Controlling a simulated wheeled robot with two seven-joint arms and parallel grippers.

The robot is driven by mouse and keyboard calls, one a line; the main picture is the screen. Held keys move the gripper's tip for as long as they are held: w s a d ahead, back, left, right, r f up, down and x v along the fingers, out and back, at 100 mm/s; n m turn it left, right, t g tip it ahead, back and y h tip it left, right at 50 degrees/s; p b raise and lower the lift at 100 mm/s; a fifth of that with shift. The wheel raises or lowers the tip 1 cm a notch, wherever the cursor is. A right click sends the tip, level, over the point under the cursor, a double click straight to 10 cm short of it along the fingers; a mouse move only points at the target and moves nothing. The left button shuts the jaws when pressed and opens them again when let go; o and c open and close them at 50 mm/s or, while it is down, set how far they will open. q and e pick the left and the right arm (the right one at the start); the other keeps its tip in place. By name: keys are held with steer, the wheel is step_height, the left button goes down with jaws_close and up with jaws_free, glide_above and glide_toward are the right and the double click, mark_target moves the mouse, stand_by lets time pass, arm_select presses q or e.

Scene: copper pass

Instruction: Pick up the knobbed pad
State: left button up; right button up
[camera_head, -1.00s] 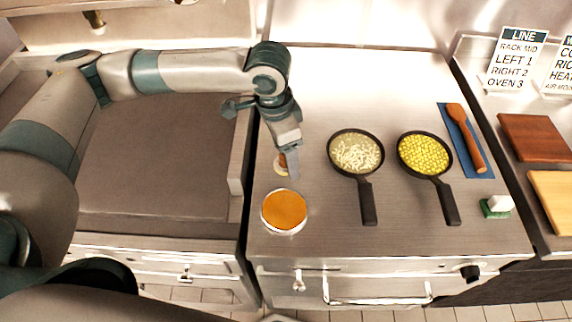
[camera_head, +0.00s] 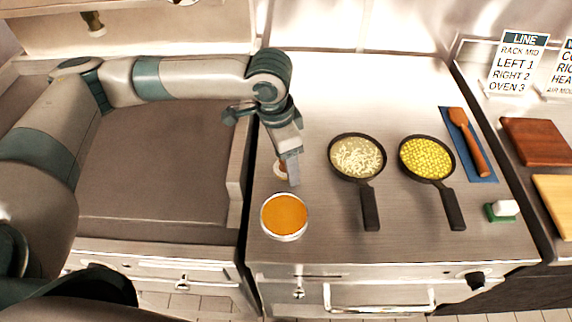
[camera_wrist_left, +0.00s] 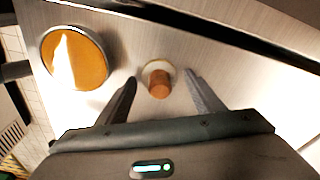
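The knobbed pad (camera_head: 281,170) looks like a small pale disc with an upright brown wooden knob. It lies on the steel counter behind the orange-filled round dish, and my gripper partly hides it in the head view. In the left wrist view the knobbed pad (camera_wrist_left: 158,83) shows whole, its knob between my fingers. My left gripper (camera_head: 290,180) points down at the pad. In the wrist view the left gripper (camera_wrist_left: 160,77) is open, with a finger on each side of the knob and gaps on both sides. My right gripper is not in view.
The orange-filled dish (camera_head: 284,215) stands close in front of the pad. Two black pans, one with pale strips (camera_head: 356,156) and one with yellow pieces (camera_head: 426,158), stand to the right. Farther right are a wooden utensil (camera_head: 468,142) on a blue mat and a green-and-white block (camera_head: 502,211).

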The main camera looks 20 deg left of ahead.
arm_select(q)
steer(key=c, duration=0.9)
steer(key=shift+r, duration=0.1)
steer(key=shift+r, duration=0.45)
steer(key=r, duration=0.1)
steer(key=d+r+b, duration=0.1)
steer(key=r, duration=0.1)
steer(key=shift+s+r, duration=0.1)
steer(key=shift+r, duration=0.1)
steer(key=s+d+r+b, duration=0.1)
steer(key=s+d+r, duration=0.3)
steer(key=d, duration=0.6)
step_height(320, 180, up, 2)
steer(key=shift+r+b, duration=0.25)
steer(key=shift+b, duration=0.1)
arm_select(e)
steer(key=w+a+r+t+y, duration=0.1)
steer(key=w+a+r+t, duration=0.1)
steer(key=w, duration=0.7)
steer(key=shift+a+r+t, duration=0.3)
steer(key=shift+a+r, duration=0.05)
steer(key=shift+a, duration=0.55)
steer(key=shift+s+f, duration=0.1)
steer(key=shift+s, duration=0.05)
arm_select(q)
steer(key=shift+w+a, duration=0.1)
